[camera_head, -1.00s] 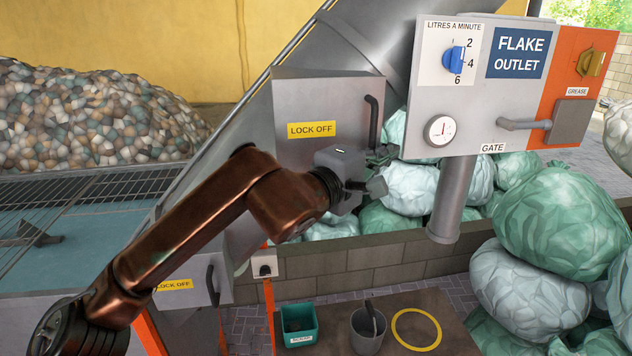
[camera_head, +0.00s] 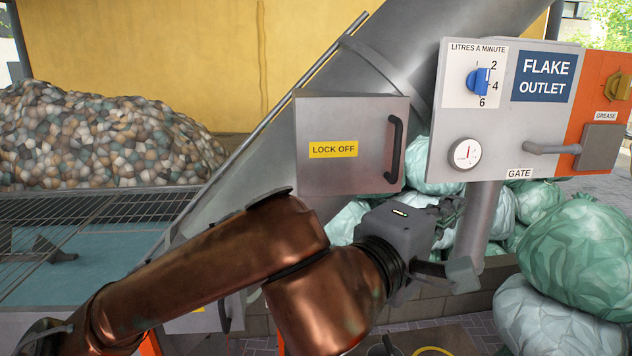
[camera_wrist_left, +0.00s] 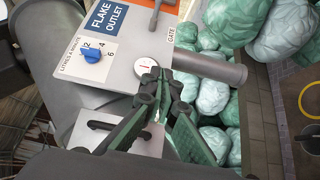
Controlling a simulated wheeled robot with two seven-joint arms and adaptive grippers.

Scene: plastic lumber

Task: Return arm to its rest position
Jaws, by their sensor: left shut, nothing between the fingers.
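My left arm, copper-brown, comes in from the lower left of the head view. Contact with the panel cannot be told. My right gripper is not in view.
A grey box marked LOCK OFF (camera_head: 350,178) with a black handle (camera_head: 394,150) is behind the arm. Green and white bags (camera_head: 578,255) are piled at right. A gate lever (camera_head: 552,149) sticks out of the panel. A grating (camera_head: 90,215) lies at left.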

